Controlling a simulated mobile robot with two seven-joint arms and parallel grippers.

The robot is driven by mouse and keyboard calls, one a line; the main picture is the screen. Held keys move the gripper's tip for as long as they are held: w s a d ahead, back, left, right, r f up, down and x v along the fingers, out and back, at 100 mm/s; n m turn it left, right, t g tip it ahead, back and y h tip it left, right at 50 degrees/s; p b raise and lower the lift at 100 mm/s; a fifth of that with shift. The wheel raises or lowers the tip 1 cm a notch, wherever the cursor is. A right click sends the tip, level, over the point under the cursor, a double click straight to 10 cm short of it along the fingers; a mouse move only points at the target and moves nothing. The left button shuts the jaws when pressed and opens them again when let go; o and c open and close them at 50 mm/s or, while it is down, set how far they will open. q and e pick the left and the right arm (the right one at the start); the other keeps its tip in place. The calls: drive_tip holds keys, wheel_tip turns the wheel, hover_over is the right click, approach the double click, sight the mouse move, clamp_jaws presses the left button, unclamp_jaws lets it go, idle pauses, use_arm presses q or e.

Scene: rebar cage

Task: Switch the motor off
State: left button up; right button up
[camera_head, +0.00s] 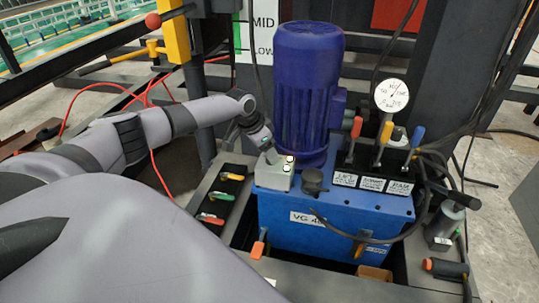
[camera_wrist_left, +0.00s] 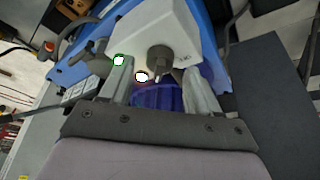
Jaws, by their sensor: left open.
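The blue-violet motor (camera_head: 308,90) stands upright on the blue power unit (camera_head: 300,215). A small grey switch box (camera_head: 272,178) sits at the motor's foot, with lit spots on it. My left gripper (camera_head: 270,154) reaches the box from behind and left. In the left wrist view the pale box (camera_wrist_left: 150,28) carries a dark round knob (camera_wrist_left: 160,58). My left gripper is open there (camera_wrist_left: 160,76), one finger on each side of the knob. A green-rimmed light (camera_wrist_left: 119,60) and a white light (camera_wrist_left: 141,77) glow near the left finger. Contact cannot be told. My right gripper is not in view.
Red, yellow and blue levers (camera_head: 381,140) stand on the valve block right of the motor, below a round gauge (camera_head: 391,95). A black cap (camera_head: 313,180) stands close to the box. A tray of coloured-handled tools (camera_head: 222,195) lies left. Hoses and cables hang around the unit.

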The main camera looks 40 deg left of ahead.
use_arm(q)
drive_tip(key=shift+x, duration=1)
drive_tip(key=shift+w, duration=0.1)
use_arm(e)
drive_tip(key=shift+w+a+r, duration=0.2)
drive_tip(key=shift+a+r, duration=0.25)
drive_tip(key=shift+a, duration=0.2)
